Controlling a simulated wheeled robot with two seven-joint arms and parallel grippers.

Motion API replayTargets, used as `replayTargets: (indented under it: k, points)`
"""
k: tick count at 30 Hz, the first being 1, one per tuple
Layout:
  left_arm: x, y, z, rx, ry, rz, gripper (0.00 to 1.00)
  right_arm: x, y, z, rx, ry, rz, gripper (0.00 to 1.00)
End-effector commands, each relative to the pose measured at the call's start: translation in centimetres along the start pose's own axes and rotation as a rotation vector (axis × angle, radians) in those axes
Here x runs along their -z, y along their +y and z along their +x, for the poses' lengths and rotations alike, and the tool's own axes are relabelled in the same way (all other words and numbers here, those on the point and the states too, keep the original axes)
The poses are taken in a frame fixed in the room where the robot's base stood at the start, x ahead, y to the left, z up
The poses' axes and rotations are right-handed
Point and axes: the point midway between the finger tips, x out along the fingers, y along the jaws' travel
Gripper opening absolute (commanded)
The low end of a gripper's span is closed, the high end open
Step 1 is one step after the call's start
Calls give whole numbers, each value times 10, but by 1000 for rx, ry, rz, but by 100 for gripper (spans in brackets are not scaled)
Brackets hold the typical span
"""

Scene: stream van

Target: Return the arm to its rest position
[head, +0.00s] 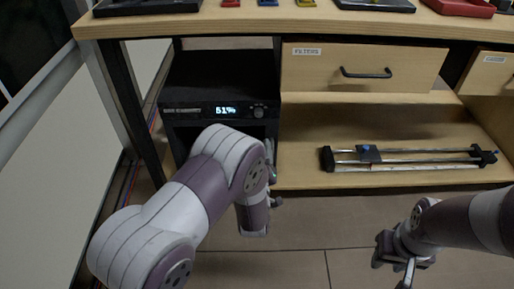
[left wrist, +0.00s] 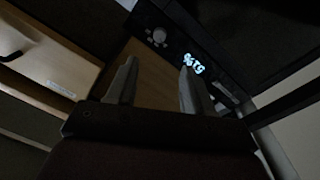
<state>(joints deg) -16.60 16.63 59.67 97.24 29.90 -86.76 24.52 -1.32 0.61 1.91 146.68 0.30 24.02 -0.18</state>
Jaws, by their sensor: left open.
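My left arm (head: 190,200) comes in from the left, in front of the black cabinet. Its gripper is mostly hidden behind the wrist in the head view. In the left wrist view the left gripper (left wrist: 156,88) has its two fingers apart with nothing between them. Beyond the fingers is the front of the black device (left wrist: 165,35), with a knob and a lit display. My right gripper (head: 394,262) is low at the right, over the floor, and seems to hold nothing. Its finger gap is not clear.
The black device (head: 220,85), its display lit, stands under the wooden worktop (head: 250,24), close to my left wrist. A slider rail (head: 410,155) lies on the lower shelf (head: 300,178). The floor (head: 300,225) between my arms is clear.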

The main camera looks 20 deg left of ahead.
Motion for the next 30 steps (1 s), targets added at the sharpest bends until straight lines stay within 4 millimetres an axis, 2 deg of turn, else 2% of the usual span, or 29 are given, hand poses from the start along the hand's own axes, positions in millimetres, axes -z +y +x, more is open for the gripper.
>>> replayTargets:
  k: [10,11,13,14,15,17,18,20,23,24,27,29,30]
  points:
    - [0,0,1,0,0,3,52,0,0,0,0,0,0,38]
    - [-2,-1,1,4,-8,10,52,0,0,0,0,0,0,38]
    - [-18,-7,0,29,-87,41,52,0,0,1,0,0,0,38]
    - [-32,-12,-4,46,-156,64,52,0,0,1,0,0,0,38]
    - [-55,-21,-14,72,-281,106,52,0,0,0,0,0,0,38]
    - [-86,-28,-35,100,-522,183,52,0,0,0,0,0,0,38]
    - [-96,-29,-54,113,-689,237,52,0,0,-4,0,0,0,38]
    - [-97,-31,-85,121,-926,318,52,1,0,-10,0,0,0,38]
    - [-69,-35,-139,118,-1244,436,52,2,0,-20,0,0,0,38]
    - [-52,-37,-160,117,-1350,478,52,3,0,-24,0,0,0,38]
    - [0,-42,-204,116,-1549,564,52,4,0,-35,0,0,0,38]
    - [33,-44,-222,123,-1616,596,52,5,0,-43,0,0,0,38]
    - [58,-43,-230,132,-1628,607,52,6,0,-50,0,0,0,38]
